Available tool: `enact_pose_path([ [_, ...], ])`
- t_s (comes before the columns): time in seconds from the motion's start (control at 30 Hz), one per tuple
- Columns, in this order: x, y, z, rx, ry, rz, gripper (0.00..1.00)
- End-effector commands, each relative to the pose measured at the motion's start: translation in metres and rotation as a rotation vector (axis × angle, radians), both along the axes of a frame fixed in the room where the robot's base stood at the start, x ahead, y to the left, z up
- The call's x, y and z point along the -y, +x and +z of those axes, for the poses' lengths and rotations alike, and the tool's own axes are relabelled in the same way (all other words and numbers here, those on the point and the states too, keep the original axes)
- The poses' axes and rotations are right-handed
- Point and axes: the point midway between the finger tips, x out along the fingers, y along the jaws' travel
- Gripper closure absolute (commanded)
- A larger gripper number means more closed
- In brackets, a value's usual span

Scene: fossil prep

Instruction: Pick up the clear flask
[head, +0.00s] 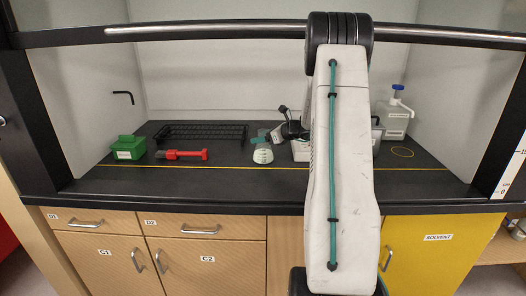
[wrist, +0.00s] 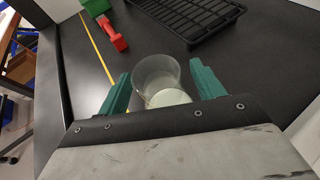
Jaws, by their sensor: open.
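The clear flask (head: 263,155) stands on the dark worktop in the head view, near the yellow line, with a pale lower part. In the wrist view the clear flask (wrist: 157,72) shows its round rim and see-through wall, with a whitish part nearer my gripper. My gripper (wrist: 162,86) is open, with one teal finger on each side of the flask in this view. A gap shows on either side, and I cannot tell how deep the fingers reach around it. In the head view my gripper (head: 270,136) is small and just behind the flask's top, partly hidden by my arm.
A black rack (head: 203,133) lies at the back left. A red tool (head: 182,155) and a green box (head: 128,148) lie left of it along the yellow line. A white jug with a blue cap (head: 397,118) stands at the right. Worktop between the red tool and flask is clear.

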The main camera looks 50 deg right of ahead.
Motion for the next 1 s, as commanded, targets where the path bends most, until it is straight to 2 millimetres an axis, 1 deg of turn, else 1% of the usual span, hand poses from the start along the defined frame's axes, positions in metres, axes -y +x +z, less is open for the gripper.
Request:
enact_pose_path([
  [0.03,-0.002,0.007,-0.004,0.000,0.001,0.001,0.33],
  [0.1,-0.003,0.012,-0.006,-0.001,0.000,0.000,0.33],
  [0.3,-0.002,0.012,-0.006,-0.001,-0.001,-0.001,0.33],
  [0.33,-0.002,0.012,-0.006,-0.001,-0.001,-0.001,0.38],
  [0.37,-0.002,0.012,-0.006,-0.001,-0.001,-0.001,0.47],
  [0.4,-0.002,0.012,-0.006,-0.001,-0.001,-0.001,0.58],
  [0.47,-0.002,0.012,-0.006,-0.001,-0.001,-0.001,0.75],
  [0.5,-0.002,0.012,-0.006,-0.001,-0.001,-0.001,0.86],
  [0.53,-0.002,0.012,-0.006,-0.001,-0.001,-0.001,0.94],
  [0.57,-0.002,0.012,-0.006,-0.001,-0.001,-0.001,0.98],
  [0.83,-0.003,0.012,-0.004,0.000,-0.001,-0.001,0.98],
  [1.0,-0.005,0.014,0.006,0.002,-0.003,0.003,0.98],
])
